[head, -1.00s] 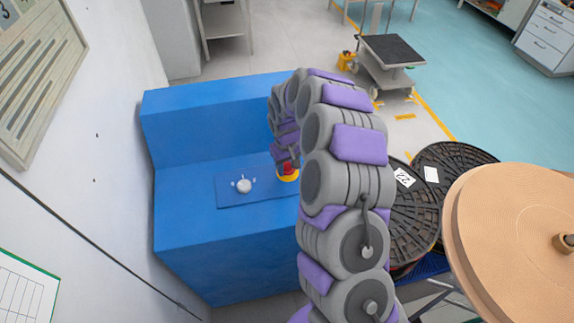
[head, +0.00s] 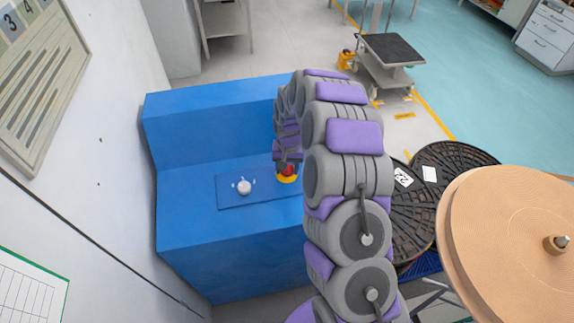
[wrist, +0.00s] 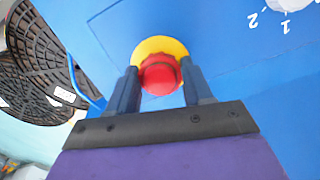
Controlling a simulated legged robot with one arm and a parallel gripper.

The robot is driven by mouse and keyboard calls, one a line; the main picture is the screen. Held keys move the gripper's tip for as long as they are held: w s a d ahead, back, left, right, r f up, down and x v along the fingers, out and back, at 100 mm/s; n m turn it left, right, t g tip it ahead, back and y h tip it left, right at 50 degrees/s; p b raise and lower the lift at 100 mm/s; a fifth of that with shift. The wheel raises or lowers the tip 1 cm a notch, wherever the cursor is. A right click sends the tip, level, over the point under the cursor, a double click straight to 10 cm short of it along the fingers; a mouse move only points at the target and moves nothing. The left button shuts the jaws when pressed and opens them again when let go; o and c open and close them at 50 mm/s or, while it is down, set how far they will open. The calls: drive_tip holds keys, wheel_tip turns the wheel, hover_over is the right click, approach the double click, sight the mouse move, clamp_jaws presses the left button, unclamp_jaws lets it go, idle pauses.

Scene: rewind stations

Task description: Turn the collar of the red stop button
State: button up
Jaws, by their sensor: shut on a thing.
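The red stop button (wrist: 160,75) with its yellow ring (wrist: 152,46) sits on the blue console's panel. It also shows in the head view as a red cap (head: 287,170) over a yellow base, partly covered by my arm. My gripper (wrist: 159,80) has one finger on each side of the red part and is shut on it. The fingers hide its two sides. In the head view my gripper (head: 288,160) reaches the button from above.
A white knob (head: 244,187) with number marks is left of the button on the blue console (head: 185,240). Black reels (head: 410,215) and a large tan roll (head: 510,240) stand to the right. A cart (head: 390,55) stands behind on the open floor.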

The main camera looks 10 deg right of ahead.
sight(290, 167)
drive_tip(key=shift+m, duration=0.6)
drive_tip(key=o, duration=1)
drive_tip(key=shift+o, duration=0.2)
wheel_tip(290, 167, up, 17)
drive_tip(key=p, duration=0.2)
drive_tip(key=shift+d+r, duration=0.15)
drive_tip(key=shift+d, duration=0.25)
